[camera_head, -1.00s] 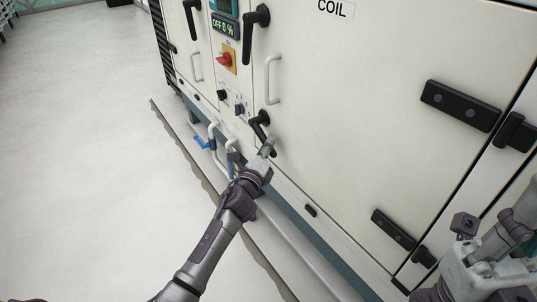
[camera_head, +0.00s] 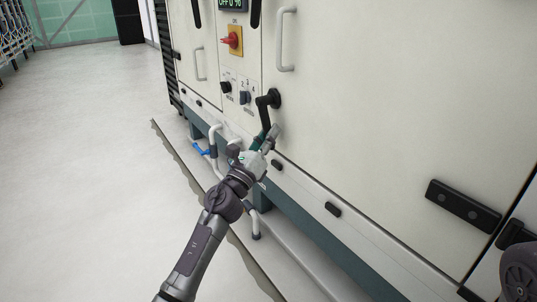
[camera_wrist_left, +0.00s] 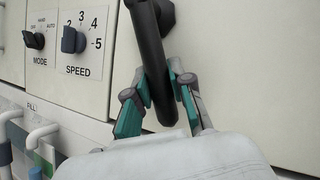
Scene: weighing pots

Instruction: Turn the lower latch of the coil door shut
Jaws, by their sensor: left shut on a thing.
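The lower latch (camera_head: 265,110) of the coil door (camera_head: 390,110) is a black lever on a round pivot near the door's lower left edge. Its lever points nearly straight down. My left gripper (camera_head: 267,138) is at the lever's lower end. In the left wrist view the black lever (camera_wrist_left: 153,65) runs down between the two green-padded fingers of the left gripper (camera_wrist_left: 160,102), which is shut on it. The lever's tip is partly covered by the gripper in the head view. My right gripper is out of view.
A pale door handle (camera_head: 280,40) is above the latch. A red switch (camera_head: 233,40) and the mode and speed knobs (camera_head: 244,97) are to its left. Pipes with a blue valve lever (camera_head: 201,150) stand below. The floor (camera_head: 90,180) at left is clear.

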